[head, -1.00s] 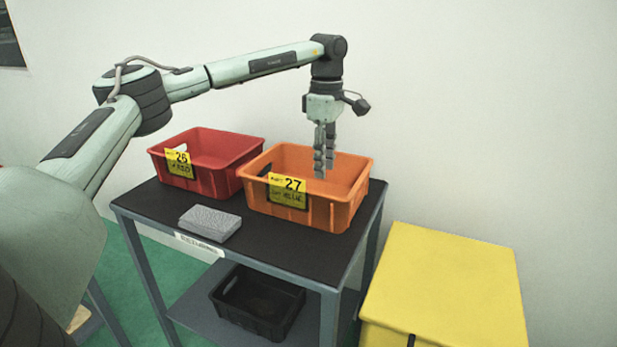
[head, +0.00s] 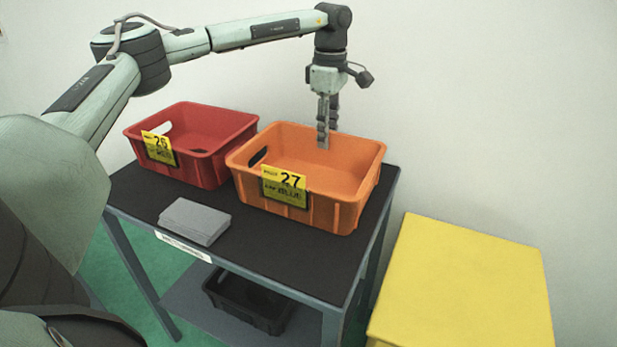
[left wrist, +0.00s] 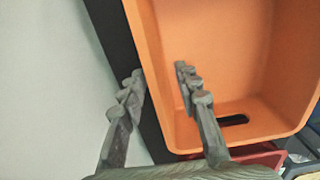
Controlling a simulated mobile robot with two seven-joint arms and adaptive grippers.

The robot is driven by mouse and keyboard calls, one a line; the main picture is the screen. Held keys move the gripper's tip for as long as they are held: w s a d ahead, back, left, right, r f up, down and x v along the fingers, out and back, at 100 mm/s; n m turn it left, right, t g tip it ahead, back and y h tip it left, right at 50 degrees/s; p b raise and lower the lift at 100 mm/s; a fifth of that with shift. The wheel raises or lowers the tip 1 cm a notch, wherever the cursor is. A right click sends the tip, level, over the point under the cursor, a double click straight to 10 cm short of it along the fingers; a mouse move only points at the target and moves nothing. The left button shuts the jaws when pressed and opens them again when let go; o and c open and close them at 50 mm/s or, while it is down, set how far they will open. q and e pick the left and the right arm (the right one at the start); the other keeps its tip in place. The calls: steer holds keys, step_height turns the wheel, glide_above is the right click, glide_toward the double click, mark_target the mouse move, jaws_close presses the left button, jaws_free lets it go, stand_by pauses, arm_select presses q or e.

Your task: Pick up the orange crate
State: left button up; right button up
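The orange crate (head: 328,213) stands upright on the right part of the dark table top (head: 285,245). A yellow label marked 27 (head: 284,187) is on its front. My left gripper (head: 327,135) points down at the crate's far wall. In the left wrist view the gripper (left wrist: 158,74) is open, with one finger inside the orange crate (left wrist: 235,60) and the other outside, the rim between them. I cannot tell whether either finger touches the wall. My right gripper is not in view.
A red crate (head: 212,168) labelled 26 stands close to the left of the orange one. A grey block (head: 194,221) lies in front of it. A black crate (head: 250,300) is on the lower shelf. A yellow box (head: 462,275) stands right of the table. A wall is behind.

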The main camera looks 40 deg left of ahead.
mark_target(308, 175)
arm_select(q)
step_height(308, 175, down, 5)
steer(key=shift+w+a+r, duration=0.1)
jaws_close()
steer(key=shift+r, duration=0.1)
stand_by(0.3)
